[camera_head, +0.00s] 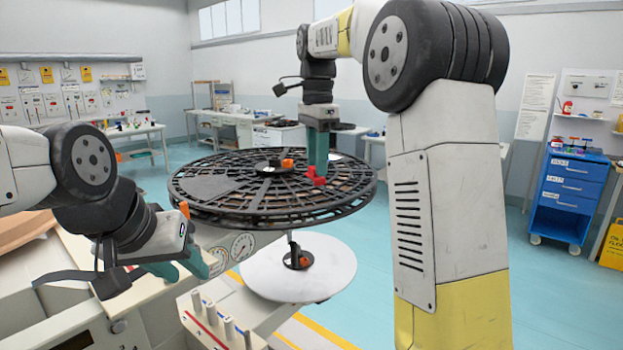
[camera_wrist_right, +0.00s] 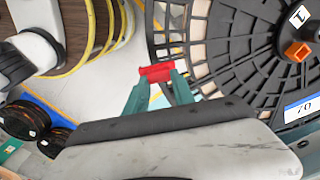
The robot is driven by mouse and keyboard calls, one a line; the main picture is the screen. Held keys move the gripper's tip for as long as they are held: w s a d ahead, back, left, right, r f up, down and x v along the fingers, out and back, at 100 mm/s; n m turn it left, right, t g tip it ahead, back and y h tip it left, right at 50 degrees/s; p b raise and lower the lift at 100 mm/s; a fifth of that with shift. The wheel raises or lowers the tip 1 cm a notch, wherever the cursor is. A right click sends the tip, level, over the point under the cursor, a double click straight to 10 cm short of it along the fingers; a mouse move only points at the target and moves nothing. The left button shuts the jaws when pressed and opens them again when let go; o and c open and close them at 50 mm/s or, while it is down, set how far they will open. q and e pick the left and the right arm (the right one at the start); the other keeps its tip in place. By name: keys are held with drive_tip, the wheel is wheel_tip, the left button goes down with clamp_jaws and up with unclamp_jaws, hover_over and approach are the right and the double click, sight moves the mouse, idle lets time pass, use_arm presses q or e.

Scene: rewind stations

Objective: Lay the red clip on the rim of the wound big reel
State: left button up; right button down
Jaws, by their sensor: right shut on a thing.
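The big reel (camera_head: 215,205) is a wide black spoked disc lying flat, with an orange piece near its hub. It also shows at the right of the right wrist view (camera_wrist_right: 237,62). My right gripper (camera_head: 318,172) points down over the reel's near right part, shut on the red clip (camera_head: 315,180). In the right wrist view the clip (camera_wrist_right: 157,73) sits between the teal fingertips, close to the reel's outer edge. I cannot tell whether it touches the rim. My left gripper (camera_head: 190,265) is left of and below the reel, apart from it; its jaw opening is unclear.
A white disc (camera_head: 300,268) with a black and orange hub sits below the big reel. A machine with gauges (camera_head: 243,246) and a row of pegs (camera_head: 222,322) stands at the front left. A blue drawer cart (camera_head: 569,195) stands far right. The floor between is open.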

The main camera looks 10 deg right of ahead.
drive_tip(key=shift+w+f, duration=0.2)
drive_tip(key=shift+f, duration=3.1)
drive_tip(key=c, duration=1)
unclamp_jaws()
drive_tip(key=shift+r, duration=3.9)
